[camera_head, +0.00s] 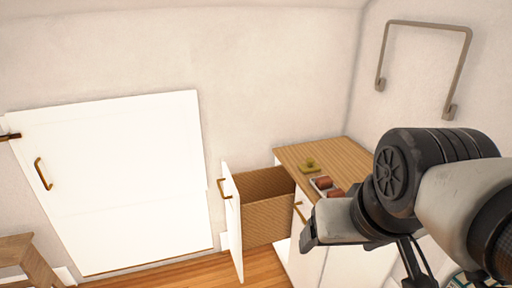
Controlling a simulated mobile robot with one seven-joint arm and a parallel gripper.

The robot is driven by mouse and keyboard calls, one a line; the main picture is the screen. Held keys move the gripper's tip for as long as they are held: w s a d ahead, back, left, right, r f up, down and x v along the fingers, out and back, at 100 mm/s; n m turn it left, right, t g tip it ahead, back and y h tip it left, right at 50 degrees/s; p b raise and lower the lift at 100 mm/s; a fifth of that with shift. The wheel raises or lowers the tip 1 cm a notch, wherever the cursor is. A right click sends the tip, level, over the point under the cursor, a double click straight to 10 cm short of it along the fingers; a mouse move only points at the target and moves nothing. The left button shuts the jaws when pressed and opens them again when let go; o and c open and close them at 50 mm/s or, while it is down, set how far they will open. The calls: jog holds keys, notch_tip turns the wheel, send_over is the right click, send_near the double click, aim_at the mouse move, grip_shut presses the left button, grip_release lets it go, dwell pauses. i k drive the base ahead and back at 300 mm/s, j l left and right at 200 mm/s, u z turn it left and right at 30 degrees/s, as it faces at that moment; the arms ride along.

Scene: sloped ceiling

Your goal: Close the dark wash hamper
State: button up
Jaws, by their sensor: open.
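A pull-out hamper stands extended from a white cabinet near the middle of the head view. Its brown woven basket (267,205) shows behind a white front panel (234,228) with a brass handle (224,188). A wide gap separates the panel from the cabinet. The basket's inside looks empty from this angle. My arm comes in from the right, in front of the cabinet. My gripper (415,265) shows only partly, as dark parts below the wrist. It is open, and I see nothing in it. It is to the right of the hamper and apart from it.
The cabinet's wooden top (320,155) holds a small brass item (310,166) and a tray with brown items (326,186). A white door (125,185) fills the left wall. A wooden stool (30,260) stands lower left. A towel rail (425,25) hangs right. Some wood floor (180,272) is bare.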

aim_at(259, 203)
jog(key=i+j+z, duration=0.75)
jog(key=i, duration=0.15)
